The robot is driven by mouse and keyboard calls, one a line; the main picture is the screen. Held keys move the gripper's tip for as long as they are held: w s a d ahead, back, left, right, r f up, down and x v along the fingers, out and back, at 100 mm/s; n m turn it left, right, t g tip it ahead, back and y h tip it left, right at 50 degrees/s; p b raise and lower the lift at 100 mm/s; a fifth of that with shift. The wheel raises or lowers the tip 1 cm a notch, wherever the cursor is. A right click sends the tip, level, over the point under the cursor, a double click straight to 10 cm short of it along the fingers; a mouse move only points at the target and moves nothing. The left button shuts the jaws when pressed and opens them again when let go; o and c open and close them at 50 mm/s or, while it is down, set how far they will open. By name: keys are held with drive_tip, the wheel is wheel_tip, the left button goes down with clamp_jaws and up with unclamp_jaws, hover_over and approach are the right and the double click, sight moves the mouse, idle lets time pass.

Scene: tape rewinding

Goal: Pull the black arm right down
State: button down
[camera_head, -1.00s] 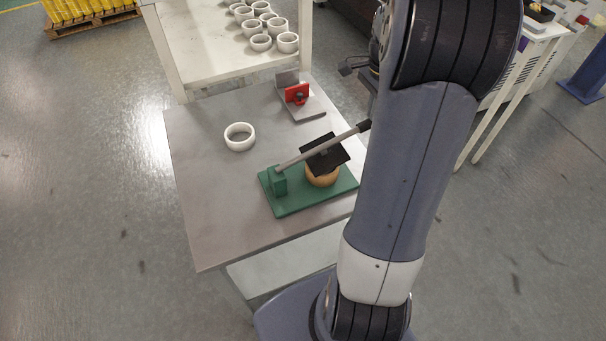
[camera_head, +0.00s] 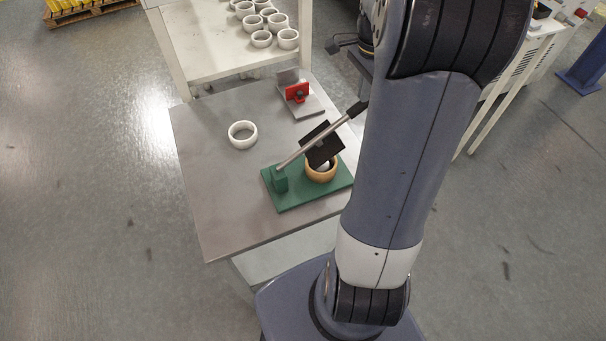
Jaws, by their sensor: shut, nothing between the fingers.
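The black arm is a lever with a grey rod (camera_head: 320,137), a black grip (camera_head: 357,108) at its upper right end and a square black plate (camera_head: 322,150) partway along. It hinges on a green block (camera_head: 280,179) on a green base (camera_head: 305,195). The lever slants up to the right and stands raised. A tan ring (camera_head: 320,172) sits on the base below the plate, its opening partly in sight. My gripper is not visible; my large grey arm link stands close right of the grip and hides what is behind it.
The grey table (camera_head: 215,205) also holds a white ring (camera_head: 242,135) and a red clamp block (camera_head: 297,91) on a grey plate. Behind stands a white table (camera_head: 205,62) with several white rings. The table's left and front parts are clear.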

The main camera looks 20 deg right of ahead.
drive_tip(key=a+r+p, duration=0.2)
drive_tip(key=a+r, duration=1.4)
drive_tip(key=r, duration=0.3)
drive_tip(key=shift+a+r, duration=0.15)
drive_tip(key=shift+a, duration=0.1)
idle(0.6)
drive_tip(key=d+f, duration=0.5)
drive_tip(key=f, duration=0.4)
drive_tip(key=shift+f, duration=0.2)
idle(0.4)
